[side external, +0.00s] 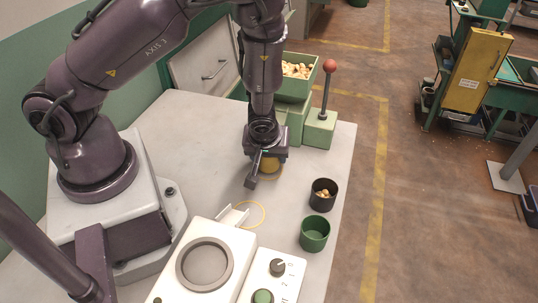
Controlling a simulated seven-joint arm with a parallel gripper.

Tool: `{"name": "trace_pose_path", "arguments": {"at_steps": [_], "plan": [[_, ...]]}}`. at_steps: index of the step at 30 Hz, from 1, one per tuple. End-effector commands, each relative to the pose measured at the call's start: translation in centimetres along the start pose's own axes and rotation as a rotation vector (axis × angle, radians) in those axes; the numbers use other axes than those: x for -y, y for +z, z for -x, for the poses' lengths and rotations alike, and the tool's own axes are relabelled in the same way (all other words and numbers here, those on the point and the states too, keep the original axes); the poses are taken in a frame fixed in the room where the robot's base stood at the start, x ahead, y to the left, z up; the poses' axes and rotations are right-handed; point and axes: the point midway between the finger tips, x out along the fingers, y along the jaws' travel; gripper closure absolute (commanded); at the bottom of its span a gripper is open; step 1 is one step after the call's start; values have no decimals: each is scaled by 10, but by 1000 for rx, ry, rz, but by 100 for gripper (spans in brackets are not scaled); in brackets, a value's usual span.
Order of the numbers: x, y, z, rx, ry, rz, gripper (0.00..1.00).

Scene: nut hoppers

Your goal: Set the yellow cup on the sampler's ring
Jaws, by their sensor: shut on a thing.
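My gripper (262,166) points down above the table's middle and is shut on the yellow cup (271,168). The fingers and hand hide much of the cup; I cannot tell whether its base touches the table. The white sampler (168,286) stands at the front, below the gripper in the picture. A thick grey ring (181,262) lies on its top, with nothing on it. The cup is behind this ring and to its right, well apart from it.
A thin yellow loop (264,212) lies near a small white bracket. A black cup with nuts (323,206) and a green cup (314,244) stand at right. A knob panel (262,271) adjoins the sampler. A nut hopper (291,88) and red-knobbed lever (329,66) stand behind.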

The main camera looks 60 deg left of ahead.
Motion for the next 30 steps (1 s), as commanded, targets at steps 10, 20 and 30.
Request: {"name": "trace_pose_path", "arguments": {"at_steps": [10,20,30], "plan": [[0,3,-8,0,2,2,72],[0,4,-10,1,1,1,17],[-1,3,0,-1,5,2,17]]}}
